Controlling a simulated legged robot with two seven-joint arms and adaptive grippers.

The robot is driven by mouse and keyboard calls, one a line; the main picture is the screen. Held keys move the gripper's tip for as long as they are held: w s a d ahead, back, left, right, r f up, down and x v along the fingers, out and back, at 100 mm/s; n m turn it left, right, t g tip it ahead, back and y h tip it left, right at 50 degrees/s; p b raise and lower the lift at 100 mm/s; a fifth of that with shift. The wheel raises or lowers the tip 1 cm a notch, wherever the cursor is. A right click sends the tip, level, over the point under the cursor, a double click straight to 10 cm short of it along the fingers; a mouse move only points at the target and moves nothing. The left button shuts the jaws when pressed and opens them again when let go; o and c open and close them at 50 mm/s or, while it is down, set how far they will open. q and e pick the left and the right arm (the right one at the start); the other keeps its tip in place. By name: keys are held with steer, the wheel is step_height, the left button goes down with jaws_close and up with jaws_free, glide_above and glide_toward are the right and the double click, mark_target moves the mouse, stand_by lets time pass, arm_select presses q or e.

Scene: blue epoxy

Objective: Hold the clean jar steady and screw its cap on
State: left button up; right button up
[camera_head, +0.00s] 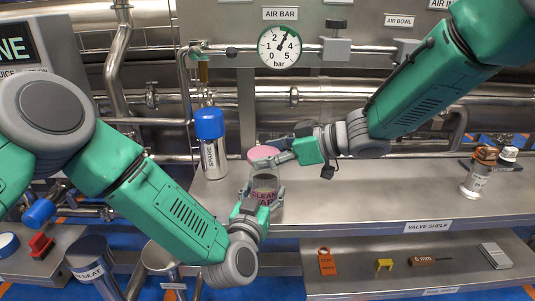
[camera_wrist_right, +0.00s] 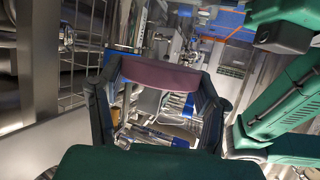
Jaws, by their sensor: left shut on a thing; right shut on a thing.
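The pink cap (camera_head: 263,152) is right above the jar's mouth, roughly level. My right gripper (camera_head: 270,157) is shut on the cap from the right. In the right wrist view the cap (camera_wrist_right: 167,73) shows dark red between both fingertips. Fingers hide the gap between cap and jar, so I cannot tell whether they touch.
A blue-capped "SPARE" bottle (camera_head: 211,145) stands left of the jar. A jar with a brown cap (camera_head: 478,174) stands at the right of the valve shelf (camera_head: 380,208). A pressure gauge (camera_head: 279,46) is behind. Small tools lie on the lower shelf (camera_head: 455,277). The shelf's middle right is clear.

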steer(key=shift+f, duration=1.45)
stand_by(0.3)
steer(key=o, duration=0.9)
steer(key=shift+c, duration=0.2)
steer(key=shift+v, duration=2.5)
steer(key=v, duration=1.2)
